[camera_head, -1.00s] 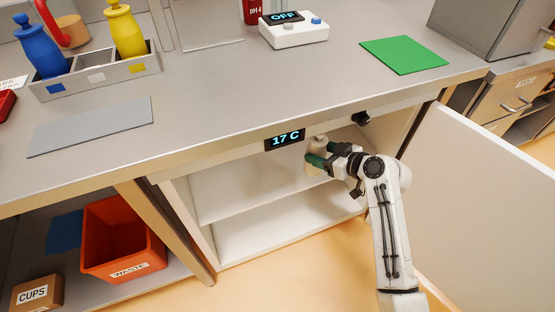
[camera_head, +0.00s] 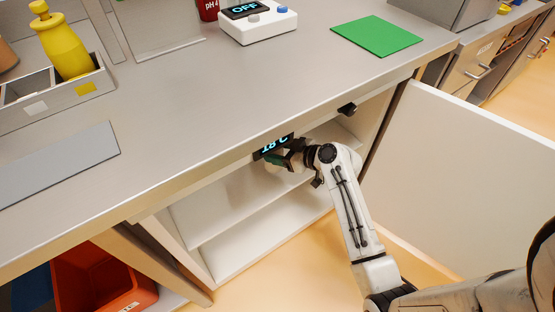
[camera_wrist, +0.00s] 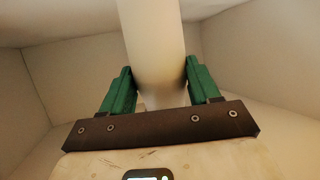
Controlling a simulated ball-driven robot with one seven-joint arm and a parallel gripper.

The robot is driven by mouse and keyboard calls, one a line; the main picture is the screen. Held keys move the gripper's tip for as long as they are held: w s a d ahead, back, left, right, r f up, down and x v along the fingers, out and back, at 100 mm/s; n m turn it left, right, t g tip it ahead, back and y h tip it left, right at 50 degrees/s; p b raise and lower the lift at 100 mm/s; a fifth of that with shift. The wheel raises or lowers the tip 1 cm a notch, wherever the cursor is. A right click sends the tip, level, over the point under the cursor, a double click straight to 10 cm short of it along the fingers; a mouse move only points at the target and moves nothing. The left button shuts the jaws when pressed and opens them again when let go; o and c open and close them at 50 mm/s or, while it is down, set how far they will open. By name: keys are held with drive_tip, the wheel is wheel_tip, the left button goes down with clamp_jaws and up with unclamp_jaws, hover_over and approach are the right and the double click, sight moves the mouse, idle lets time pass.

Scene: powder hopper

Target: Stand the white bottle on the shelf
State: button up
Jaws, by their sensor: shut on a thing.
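The white bottle (camera_wrist: 153,40) stands out between the green fingers of my gripper (camera_wrist: 158,88) in the wrist view. The fingers are shut on its sides, and the pale cabinet walls surround it. In the head view my gripper (camera_head: 277,161) is inside the open cabinet, just under the bench edge, above the shelf (camera_head: 235,205). The bottle is mostly hidden there by the bench edge and my gripper. I cannot tell whether its base touches the shelf.
The cabinet door (camera_head: 455,185) stands open at the right. The visible part of the shelf and the cabinet floor (camera_head: 265,240) are bare. An orange bin (camera_head: 100,275) sits at the lower left.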

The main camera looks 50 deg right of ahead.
drive_tip(key=shift+f+b, duration=0.5)
drive_tip(key=shift+f, duration=1.25)
drive_tip(key=shift+f, duration=0.1)
drive_tip(key=o, duration=1.2)
drive_tip(key=shift+o, duration=0.2)
